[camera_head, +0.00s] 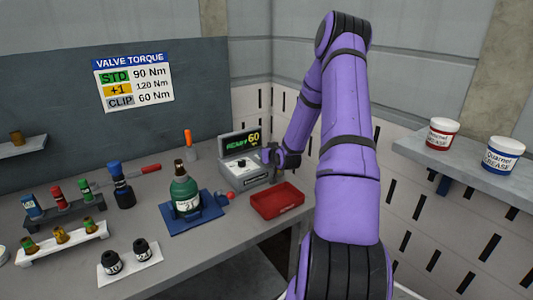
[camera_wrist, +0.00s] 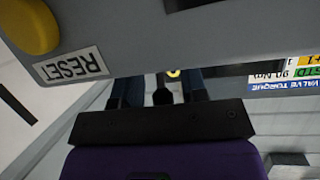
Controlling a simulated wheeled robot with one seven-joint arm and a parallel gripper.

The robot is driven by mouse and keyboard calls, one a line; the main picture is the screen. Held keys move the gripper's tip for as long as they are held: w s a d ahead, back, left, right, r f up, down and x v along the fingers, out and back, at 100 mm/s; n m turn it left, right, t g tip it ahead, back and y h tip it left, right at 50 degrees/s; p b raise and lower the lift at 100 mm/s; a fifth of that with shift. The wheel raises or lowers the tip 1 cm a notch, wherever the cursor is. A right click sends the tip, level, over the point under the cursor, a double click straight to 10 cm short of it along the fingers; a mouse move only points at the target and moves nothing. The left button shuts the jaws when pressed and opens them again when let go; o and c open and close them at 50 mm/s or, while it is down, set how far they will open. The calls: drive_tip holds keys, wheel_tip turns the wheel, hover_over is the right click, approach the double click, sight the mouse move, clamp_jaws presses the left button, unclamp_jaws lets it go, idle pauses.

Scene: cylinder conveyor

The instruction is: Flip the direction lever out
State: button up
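The grey tool unit (camera_head: 240,174) stands at the back of the bench with a lit display (camera_head: 242,141) reading READY 60. My gripper (camera_head: 274,158) is at its right side, small and partly hidden by my wrist. In the wrist view the unit's grey housing (camera_wrist: 190,35) fills the top, upside down. There my gripper (camera_wrist: 162,88) has its two dark fingers apart. A small dark rounded knob (camera_wrist: 162,97) shows between them, with gaps on both sides. I cannot tell for certain whether it is the direction lever. The fingertips are hidden behind the housing edge.
A yellow button (camera_wrist: 30,24) and a RESET label (camera_wrist: 70,65) are on the housing close to my gripper. A red tray (camera_head: 278,203) lies in front of the unit. A green bottle (camera_head: 185,190) stands in a blue fixture with a red-knobbed handle (camera_head: 229,196).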

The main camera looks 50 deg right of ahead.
drive_tip(key=shift+r, duration=0.15)
drive_tip(key=shift+r, duration=0.25)
drive_tip(key=r, duration=0.3)
drive_tip(key=shift+s+a, duration=0.25)
drive_tip(key=shift+s, duration=0.15)
drive_tip(key=s+a+r, duration=0.1)
drive_tip(key=s+a, duration=0.7)
drive_tip(key=s, duration=0.4)
drive_tip(key=shift+s, duration=0.35)
drive_tip(key=shift+r, duration=0.1)
drive_tip(key=a+r+n+g+y, duration=0.2)
drive_tip(key=a+r+n+g, duration=0.15)
drive_tip(key=a+r, duration=1.25)
drive_tip(key=s+a+r+n+g+y, duration=0.1)
drive_tip(key=s+a+r+g, duration=0.1)
drive_tip(key=s+a+r, duration=0.3)
drive_tip(key=s+a+r+n+g+y, duration=0.1)
drive_tip(key=s+a+r, duration=0.4)
drive_tip(key=s+a, duration=0.5)
drive_tip(key=s+g+y, duration=0.1)
drive_tip(key=s, duration=0.2)
drive_tip(key=shift+s+a+r, duration=0.15)
drive_tip(key=shift+a, duration=0.2)
